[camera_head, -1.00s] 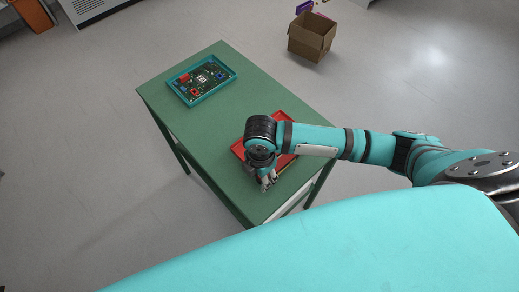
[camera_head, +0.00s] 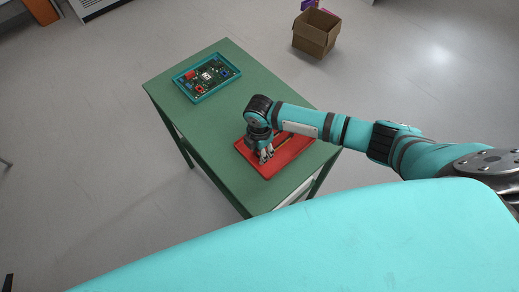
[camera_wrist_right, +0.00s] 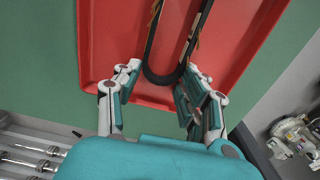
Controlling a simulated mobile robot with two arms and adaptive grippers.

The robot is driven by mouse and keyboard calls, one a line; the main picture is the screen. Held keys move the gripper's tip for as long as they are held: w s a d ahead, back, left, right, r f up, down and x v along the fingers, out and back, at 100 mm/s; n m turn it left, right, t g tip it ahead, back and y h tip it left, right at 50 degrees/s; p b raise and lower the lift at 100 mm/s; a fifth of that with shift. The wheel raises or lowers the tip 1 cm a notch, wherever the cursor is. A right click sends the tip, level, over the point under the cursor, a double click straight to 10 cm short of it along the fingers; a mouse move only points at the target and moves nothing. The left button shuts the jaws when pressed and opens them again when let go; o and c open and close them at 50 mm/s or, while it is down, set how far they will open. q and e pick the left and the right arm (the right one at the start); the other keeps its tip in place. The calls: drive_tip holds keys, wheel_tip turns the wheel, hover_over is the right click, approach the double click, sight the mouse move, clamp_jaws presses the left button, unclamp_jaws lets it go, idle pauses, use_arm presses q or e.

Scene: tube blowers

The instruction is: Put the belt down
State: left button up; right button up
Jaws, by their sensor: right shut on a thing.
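The belt (camera_wrist_right: 162,80) is a thin black loop; its rounded near end lies between the fingers of my right gripper (camera_wrist_right: 165,76) in the right wrist view. Its two long sides run away from me over the red tray (camera_wrist_right: 110,30), and its far end is cut off by the frame. My right gripper (camera_head: 266,156) is shut on the belt, over the left part of the red tray (camera_head: 290,165) in the head view. I cannot tell whether the belt touches the tray floor. My left gripper is not in view.
The tray lies on the green table (camera_head: 215,130). A teal tray (camera_head: 207,78) with a circuit board stands at the table's far end. The tabletop between the trays is clear. An open cardboard box (camera_head: 316,36) stands on the floor behind.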

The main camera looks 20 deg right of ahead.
drive_tip(key=o, duration=1.2)
drive_tip(key=shift+f, duration=0.1)
drive_tip(key=shift+c, duration=0.2)
wheel_tip(320, 180, up, 12)
drive_tip(key=b, duration=0.2)
